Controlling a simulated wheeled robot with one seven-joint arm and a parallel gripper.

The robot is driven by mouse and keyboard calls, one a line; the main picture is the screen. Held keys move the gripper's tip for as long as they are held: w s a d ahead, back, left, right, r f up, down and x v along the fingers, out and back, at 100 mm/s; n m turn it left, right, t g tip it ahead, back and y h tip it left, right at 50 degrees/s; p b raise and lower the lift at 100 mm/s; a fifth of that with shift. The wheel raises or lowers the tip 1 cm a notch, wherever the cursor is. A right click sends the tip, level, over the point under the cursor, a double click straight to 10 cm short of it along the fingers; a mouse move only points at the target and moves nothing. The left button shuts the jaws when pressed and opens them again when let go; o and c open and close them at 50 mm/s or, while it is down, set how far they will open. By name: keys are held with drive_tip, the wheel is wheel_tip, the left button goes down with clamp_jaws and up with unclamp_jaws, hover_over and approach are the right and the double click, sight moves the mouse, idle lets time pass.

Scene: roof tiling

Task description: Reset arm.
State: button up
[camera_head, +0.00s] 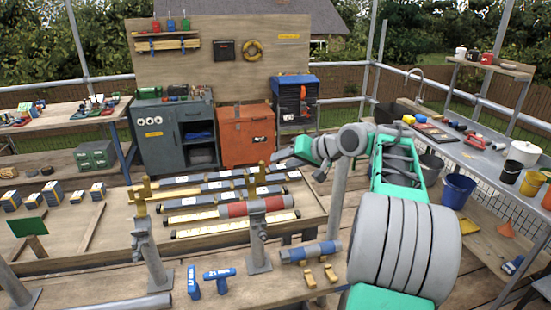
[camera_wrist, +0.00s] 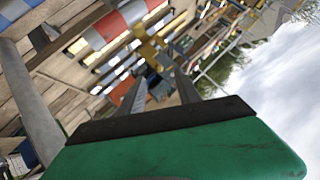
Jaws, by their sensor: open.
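My gripper (camera_head: 284,161) is raised in front of my arm, above the right end of the tile bench. In the wrist view, my gripper (camera_wrist: 160,88) shows two separated fingers with nothing between them. The bench holds a roof frame with several long grey and yellow battens (camera_head: 190,230). A red and grey roll (camera_head: 254,207) rests across the battens and shows as red and white in the wrist view (camera_wrist: 105,30). A blue and grey roll (camera_head: 310,251) lies on the front plank, apart from my gripper.
Grey posts (camera_head: 150,255) stand at the bench front. A grey cabinet (camera_head: 178,133) and orange cabinet (camera_head: 247,140) stand behind. A blue bucket (camera_head: 457,190) stands under the right-hand worktop.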

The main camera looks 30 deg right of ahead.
drive_tip(key=s+d+f+g+h, duration=0.1)
drive_tip(key=s+d+f+g, duration=0.2)
drive_tip(key=f, duration=0.5)
drive_tip(key=s+d+f+g+h, duration=0.1)
drive_tip(key=s+d+f, duration=0.2)
drive_tip(key=s+f, duration=0.3)
drive_tip(key=s+a+f+m+g+h, duration=0.15)
drive_tip(key=s+a+f+g, duration=0.25)
drive_tip(key=s+f, duration=0.45)
drive_tip(key=s+a+r+n+g+h, duration=0.1)
drive_tip(key=s+a+r, duration=0.1)
drive_tip(key=s+a, duration=0.85)
drive_tip(key=w+a+r+n+t, duration=0.1)
drive_tip(key=a+r+n, duration=0.1)
drive_tip(key=a, duration=0.4)
drive_tip(key=w+a+r+n+t, duration=0.1)
drive_tip(key=a+r+n, duration=0.1)
drive_tip(key=a+r, duration=0.2)
drive_tip(key=shift+w+a+n+t, duration=0.3)
drive_tip(key=shift+a+n, duration=0.05)
drive_tip(key=shift+a, duration=0.6)
